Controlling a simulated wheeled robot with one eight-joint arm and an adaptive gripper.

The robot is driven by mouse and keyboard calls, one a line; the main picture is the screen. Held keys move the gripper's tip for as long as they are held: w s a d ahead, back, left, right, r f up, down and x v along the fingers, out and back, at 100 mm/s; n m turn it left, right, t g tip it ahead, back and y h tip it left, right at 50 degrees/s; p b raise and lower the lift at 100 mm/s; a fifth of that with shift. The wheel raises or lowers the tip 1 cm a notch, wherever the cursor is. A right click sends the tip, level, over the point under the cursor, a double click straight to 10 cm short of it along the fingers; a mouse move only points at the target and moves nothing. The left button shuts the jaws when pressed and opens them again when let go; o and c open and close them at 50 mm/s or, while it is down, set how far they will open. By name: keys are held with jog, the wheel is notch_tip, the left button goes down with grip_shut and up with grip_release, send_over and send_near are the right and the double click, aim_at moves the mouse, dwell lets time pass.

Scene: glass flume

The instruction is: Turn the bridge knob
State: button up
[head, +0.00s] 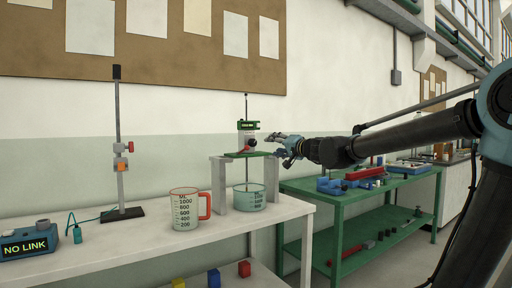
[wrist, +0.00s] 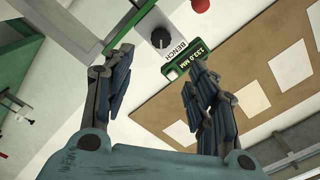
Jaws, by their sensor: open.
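A small white instrument (head: 246,138) with a green-framed display stands on a green plate on top of a white bridge stand (head: 219,183). In the wrist view its round black knob (wrist: 160,38) has a light pointer mark and sits beside the label "BENCH". The lit display (wrist: 186,60) is next to it and seems to read 133.0 MM. My gripper (head: 277,144) is just right of the instrument. In the wrist view my gripper (wrist: 162,66) is open and empty, its fingers apart on either side below the knob, not touching it.
A measuring jug (head: 185,210) with a red handle and a clear bowl (head: 250,198) stand on the white bench. A stand with a post (head: 119,150) and a "NO LINK" box (head: 28,243) are at left. A green table (head: 338,200) with tools is at right.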

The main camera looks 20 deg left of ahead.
aim_at(254, 143)
jog(key=x, duration=1.5)
jog(key=shift+w+a, duration=0.15)
jog(key=shift+w, duration=0.05)
jog(key=c, duration=1)
